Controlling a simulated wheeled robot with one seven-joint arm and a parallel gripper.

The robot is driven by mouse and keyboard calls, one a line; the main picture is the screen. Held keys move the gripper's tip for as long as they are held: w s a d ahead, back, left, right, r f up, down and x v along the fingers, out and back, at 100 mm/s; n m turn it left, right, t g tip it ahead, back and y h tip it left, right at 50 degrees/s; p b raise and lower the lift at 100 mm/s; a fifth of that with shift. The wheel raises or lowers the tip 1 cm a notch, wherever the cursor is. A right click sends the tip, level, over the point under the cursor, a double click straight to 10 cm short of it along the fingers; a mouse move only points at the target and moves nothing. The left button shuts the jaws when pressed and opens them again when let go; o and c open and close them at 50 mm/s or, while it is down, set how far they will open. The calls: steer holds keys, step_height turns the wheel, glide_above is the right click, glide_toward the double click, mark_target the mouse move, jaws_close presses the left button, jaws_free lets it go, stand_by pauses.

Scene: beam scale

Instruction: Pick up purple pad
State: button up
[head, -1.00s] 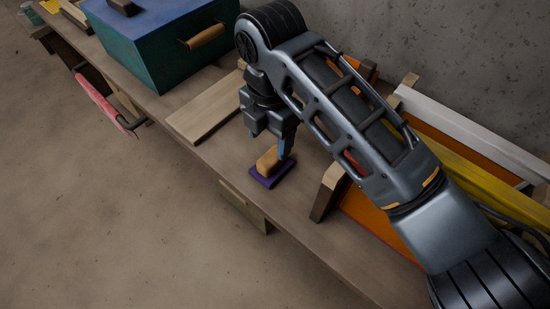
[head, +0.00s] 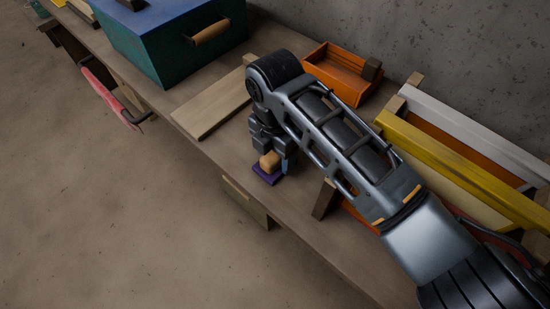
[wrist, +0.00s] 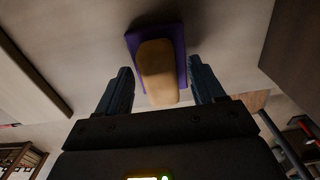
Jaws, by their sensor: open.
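The purple pad (head: 267,177) lies on the workbench with a tan wooden block-like handle (head: 270,160) on top. In the wrist view the purple base (wrist: 181,45) lies beyond the fingertips and the tan handle (wrist: 157,72) reaches back between the fingers. My gripper (head: 279,165) is low over the bench at the pad, with one finger visible just right of the handle. In the wrist view my gripper (wrist: 162,78) is open, its fingers on either side of the handle with gaps. The head view partly hides the far finger.
A light wooden board (head: 211,108) lies left of the pad, and a teal toolbox (head: 165,50) stands behind it. An orange tray (head: 340,70) sits near the wall. A wooden-ended rack with a yellow beam (head: 460,165) is on the right. The bench's front edge is close.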

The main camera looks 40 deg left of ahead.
mark_target(274, 154)
steer(key=c, duration=1.1)
steer(key=shift+r, duration=0.1)
step_height(274, 154, up, 10)
steer(key=shift+f, duration=0.1)
steer(key=o, duration=0.5)
steer(key=c, duration=0.3)
steer(key=shift+s, duration=0.15)
steer(key=shift+c, duration=0.2)
